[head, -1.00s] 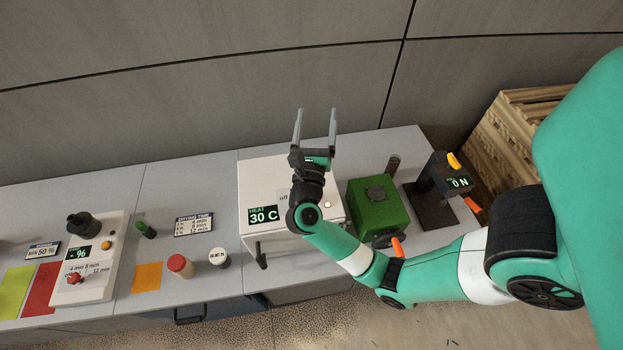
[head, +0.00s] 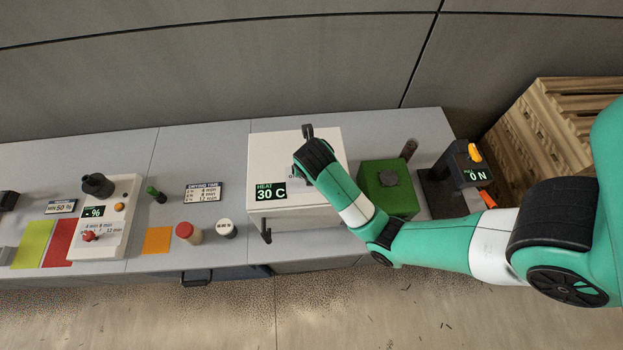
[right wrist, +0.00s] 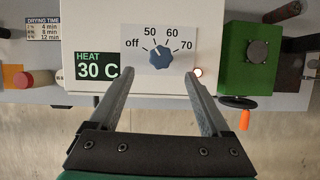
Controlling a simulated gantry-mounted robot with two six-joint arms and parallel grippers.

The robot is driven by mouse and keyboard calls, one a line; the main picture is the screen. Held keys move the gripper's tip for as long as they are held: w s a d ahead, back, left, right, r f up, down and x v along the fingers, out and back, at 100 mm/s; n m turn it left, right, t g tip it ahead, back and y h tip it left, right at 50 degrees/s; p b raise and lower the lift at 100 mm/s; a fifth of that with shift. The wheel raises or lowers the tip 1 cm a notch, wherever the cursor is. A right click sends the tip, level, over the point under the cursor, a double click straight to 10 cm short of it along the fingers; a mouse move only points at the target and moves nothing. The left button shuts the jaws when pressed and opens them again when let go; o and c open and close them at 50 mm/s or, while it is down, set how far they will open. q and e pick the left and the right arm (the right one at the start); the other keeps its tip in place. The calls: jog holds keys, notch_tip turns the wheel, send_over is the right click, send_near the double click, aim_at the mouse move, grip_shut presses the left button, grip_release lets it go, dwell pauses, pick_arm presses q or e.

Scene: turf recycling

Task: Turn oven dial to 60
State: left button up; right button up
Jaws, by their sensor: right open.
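The white oven (head: 262,150) stands on the grey bench, and its green display (head: 270,192) reads HEAT 30 C. In the right wrist view the blue-grey dial (right wrist: 160,57) sits on a white plate marked off, 50, 60 and 70. Its white pointer line aims up and left, between off and 50. My right gripper (right wrist: 166,88) is open and empty, with its fingers pointing toward the oven on both sides below the dial, not touching it. In the head view my right arm hides the dial and most of the gripper. My left gripper is not in view.
A green box (head: 372,185) with a crank stands right of the oven, then a dark force gauge (head: 470,170). A lit round button (right wrist: 197,72) sits right of the dial. Left are a red-capped jar (head: 188,232), a white-capped jar (head: 226,228) and a white panel (head: 122,215).

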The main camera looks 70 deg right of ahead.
jog(key=b+x, duration=0.1)
jog(key=x, duration=0.6)
jog(key=shift+d+f, duration=0.15)
jog(key=shift+f, duration=0.2)
grip_shut()
